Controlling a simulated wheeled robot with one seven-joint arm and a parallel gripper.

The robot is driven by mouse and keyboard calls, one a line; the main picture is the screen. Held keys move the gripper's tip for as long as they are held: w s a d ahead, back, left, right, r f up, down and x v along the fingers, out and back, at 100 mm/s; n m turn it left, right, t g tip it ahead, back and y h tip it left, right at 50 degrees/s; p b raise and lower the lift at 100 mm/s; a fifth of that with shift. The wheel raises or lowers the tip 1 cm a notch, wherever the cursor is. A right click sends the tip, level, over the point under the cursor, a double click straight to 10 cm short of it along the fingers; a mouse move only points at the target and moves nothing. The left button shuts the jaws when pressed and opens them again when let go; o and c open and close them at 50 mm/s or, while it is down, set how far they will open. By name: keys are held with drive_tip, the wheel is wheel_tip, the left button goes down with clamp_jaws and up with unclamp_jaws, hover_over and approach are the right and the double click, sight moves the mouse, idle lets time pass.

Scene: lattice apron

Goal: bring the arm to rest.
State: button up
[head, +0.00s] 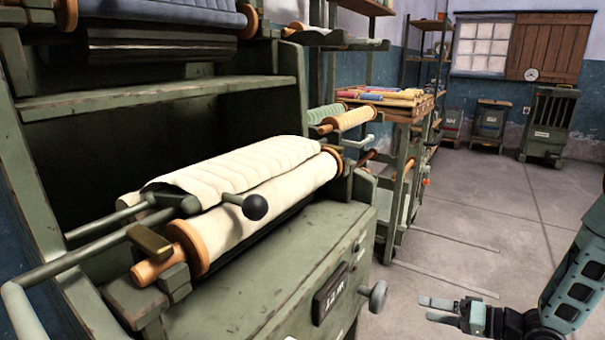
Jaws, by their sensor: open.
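My gripper (437,309) is at the lower right of the head view, at the end of my teal and black arm (575,285). Its two fingers point left and stand apart, with nothing between them. It hangs over the grey floor, to the right of the green machine and its round grey knob (377,296), with a gap between them. The upper part of my arm runs out of the picture at the right edge.
A green machine (290,285) with a cream cloth roll (265,205) and a black ball lever (255,207) fills the left. A wooden rack (405,110) with fabric rolls stands behind it. Green cabinets (550,125) stand at the back wall. The floor (490,200) at the right is clear.

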sight(388, 288)
drive_tip(key=w+a+r+n+h, duration=0.1)
drive_tip(key=a, duration=0.1)
drive_tip(key=w+a+r+n+g+h, duration=0.1)
drive_tip(key=a+r+h, duration=0.1)
drive_tip(key=w+a+r+n+g+h, duration=0.1)
drive_tip(key=a, duration=0.1)
drive_tip(key=shift+w+a+r+h, duration=0.1)
drive_tip(key=shift+w+r+h, duration=0.2)
drive_tip(key=shift+w, duration=0.1)
drive_tip(key=s+a+r+n+g+h, duration=0.2)
drive_tip(key=s+a+r+h, duration=0.1)
drive_tip(key=s+a+r, duration=0.3)
drive_tip(key=s+a+r+n+g+h, duration=0.1)
drive_tip(key=s+a+r+g+h, duration=0.25)
drive_tip(key=s, duration=0.55)
drive_tip(key=s+a+r+n+g, duration=0.1)
drive_tip(key=s+a+r, duration=0.15)
drive_tip(key=s, duration=0.55)
drive_tip(key=s+a+r+n+g, duration=0.15)
drive_tip(key=s+r, duration=0.25)
drive_tip(key=s, duration=0.5)
wheel_tip(388, 288, up, 21)
drive_tip(key=w+d+p, duration=0.1)
drive_tip(key=p, duration=2)
drive_tip(key=shift+t, duration=0.4)
drive_tip(key=shift+f+h, duration=0.15)
drive_tip(key=shift+h, duration=0.1)
